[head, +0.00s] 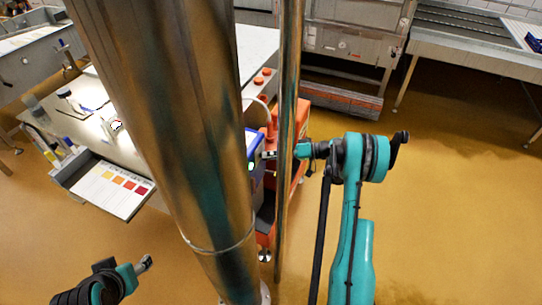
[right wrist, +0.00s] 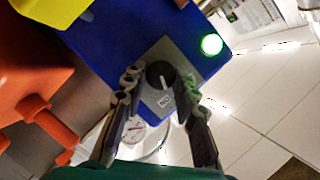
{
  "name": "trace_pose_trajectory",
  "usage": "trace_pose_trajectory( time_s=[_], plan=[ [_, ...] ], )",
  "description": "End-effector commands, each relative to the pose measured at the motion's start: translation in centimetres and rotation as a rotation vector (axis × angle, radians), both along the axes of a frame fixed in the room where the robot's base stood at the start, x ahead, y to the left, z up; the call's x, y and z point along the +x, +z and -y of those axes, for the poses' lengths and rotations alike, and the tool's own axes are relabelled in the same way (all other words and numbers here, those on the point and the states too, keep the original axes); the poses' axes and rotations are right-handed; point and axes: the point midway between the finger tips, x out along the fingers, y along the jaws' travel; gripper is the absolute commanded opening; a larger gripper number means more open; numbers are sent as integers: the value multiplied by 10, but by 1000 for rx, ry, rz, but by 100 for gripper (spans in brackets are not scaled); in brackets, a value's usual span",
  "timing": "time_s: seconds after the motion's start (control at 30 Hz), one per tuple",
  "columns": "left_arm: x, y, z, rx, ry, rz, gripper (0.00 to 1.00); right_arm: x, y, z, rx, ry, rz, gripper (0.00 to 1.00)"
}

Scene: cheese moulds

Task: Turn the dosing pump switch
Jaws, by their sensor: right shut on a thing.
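The dosing pump switch (right wrist: 160,75) is a black round knob with a pale pointer line, on a grey plate on a blue box (right wrist: 120,40). In the right wrist view, the two fingers of my right gripper (right wrist: 158,92) stand on either side of the knob and are shut on it. In the head view, the right gripper (head: 302,151) reaches left towards the blue box (head: 252,140), partly hidden behind a thin metal pole. The knob is hidden there. My left gripper (head: 145,264) is at the bottom left, away from the box; its jaw opening is unclear.
A lit green lamp (right wrist: 211,44) is on the box close to the knob. A thick metal column (head: 170,120) and a thin pole (head: 290,90) stand in front. A colour chart (head: 112,190) lies left. Yellow floor (head: 440,200) is open at right.

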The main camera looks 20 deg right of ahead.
Motion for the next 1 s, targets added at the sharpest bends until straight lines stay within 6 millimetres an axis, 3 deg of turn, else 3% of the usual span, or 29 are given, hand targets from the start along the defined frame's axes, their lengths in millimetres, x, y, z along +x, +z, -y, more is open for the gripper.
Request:
trace_pose_trajectory(
  time_s=[0.8,0.83,0.9,1.0],
  plan=[
    [0,0,0,0,0,0,56,1,-1,1,88,-1,-78,0],
    [0,0,0,0,0,0,56,1,-1,1,88,-1,-78,36],
    [0,0,0,0,0,0,56,1,-1,1,88,-1,-78,49],
    [0,0,0,0,0,0,56,1,-1,1,88,-1,-78,49]
  ],
)
